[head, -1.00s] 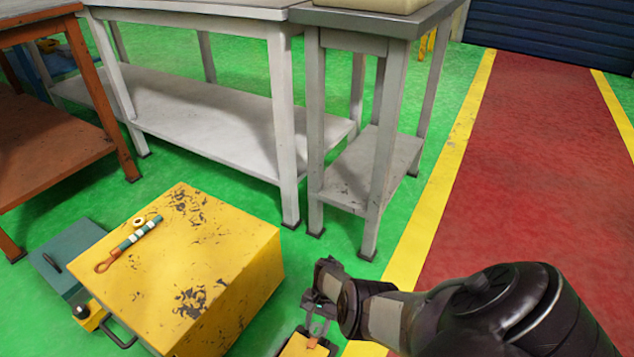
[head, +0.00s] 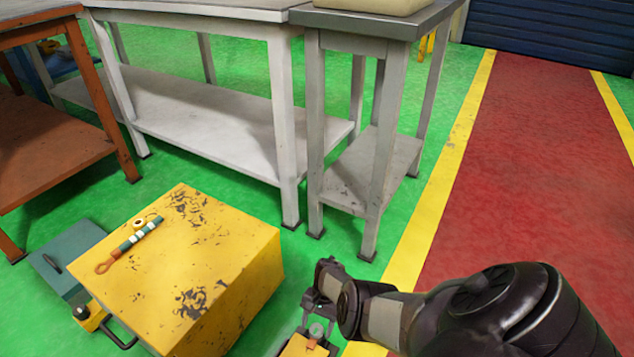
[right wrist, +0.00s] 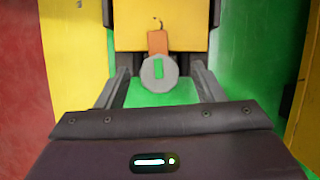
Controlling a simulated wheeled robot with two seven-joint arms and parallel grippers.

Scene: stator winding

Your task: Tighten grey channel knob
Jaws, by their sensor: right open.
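The grey knob (right wrist: 158,72) is a round disc with a green slot-like patch on its face, in the right wrist view. An orange-brown piece (right wrist: 157,42) joins it to a yellow body (right wrist: 160,18). The knob also shows small at the bottom of the head view (head: 316,330). My right gripper (right wrist: 160,88) is open, its two dark fingers apart on either side of the knob, with gaps to both sides. In the head view the right gripper (head: 319,308) is just above the knob. I cannot tell how deep the knob sits between the fingers. My left gripper is out of view.
A worn yellow box (head: 205,265) stands left of the gripper, with a striped tool (head: 135,240) on top. A teal case (head: 65,258) lies beyond it. Grey tables (head: 395,130) stand behind. The red floor lane (head: 510,180) at right is clear.

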